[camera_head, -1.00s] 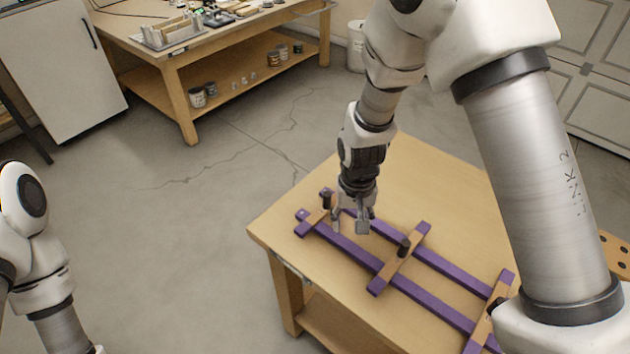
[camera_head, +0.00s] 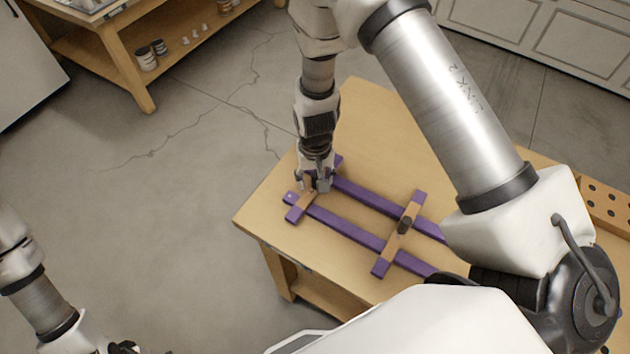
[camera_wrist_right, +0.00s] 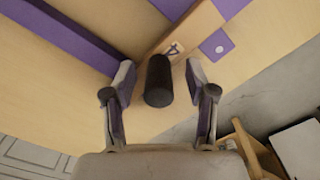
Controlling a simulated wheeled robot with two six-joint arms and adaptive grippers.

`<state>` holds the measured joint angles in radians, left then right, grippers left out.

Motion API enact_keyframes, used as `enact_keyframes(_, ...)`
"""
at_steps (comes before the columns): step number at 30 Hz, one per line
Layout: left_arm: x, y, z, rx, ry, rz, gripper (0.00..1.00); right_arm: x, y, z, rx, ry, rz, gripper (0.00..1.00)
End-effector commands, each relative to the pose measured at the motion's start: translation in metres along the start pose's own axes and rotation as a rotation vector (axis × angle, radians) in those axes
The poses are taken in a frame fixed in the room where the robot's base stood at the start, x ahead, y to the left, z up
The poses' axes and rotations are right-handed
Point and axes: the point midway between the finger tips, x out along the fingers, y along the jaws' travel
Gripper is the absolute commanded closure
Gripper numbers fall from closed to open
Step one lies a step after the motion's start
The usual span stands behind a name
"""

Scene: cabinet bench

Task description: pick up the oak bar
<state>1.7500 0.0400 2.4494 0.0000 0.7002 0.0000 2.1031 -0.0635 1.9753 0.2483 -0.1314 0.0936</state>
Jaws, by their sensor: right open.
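The oak bar (camera_head: 307,201) is a tan crosspiece with purple ends, lying across two purple rails (camera_head: 347,228) at the table's left corner. A dark upright cylindrical knob (camera_wrist_right: 158,80) stands on it. My right gripper (camera_head: 318,185) points down over this bar. In the right wrist view its open fingers (camera_wrist_right: 160,95) stand on either side of the knob, with a gap on each side. That view also shows part of the tan bar (camera_wrist_right: 185,32) with a small marked label. The gripper hides part of the bar in the head view.
A second tan crosspiece (camera_head: 398,240) with a dark knob (camera_head: 404,225) lies farther right on the rails. The wooden table (camera_head: 365,120) is bare behind the rails. A holed wooden block (camera_head: 606,203) sits at the right. A workbench (camera_head: 100,50) stands at the back left.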

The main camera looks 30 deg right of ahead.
Motion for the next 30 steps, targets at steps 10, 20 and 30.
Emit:
enact_keyframes(10,0.001,0.0,0.0,0.0,-0.001,0.0,0.27,0.0,0.0,0.0,0.0,0.001,0.0,1.0)
enact_keyframes(20,0.0,0.0,0.0,0.0,-0.001,0.0,0.27,0.0,0.0,0.0,0.0,0.001,0.0,1.0)
enact_keyframes(30,-0.022,0.0,0.0,0.0,-0.001,0.0,0.27,-0.025,0.001,0.0,-0.001,0.001,0.0,1.0)
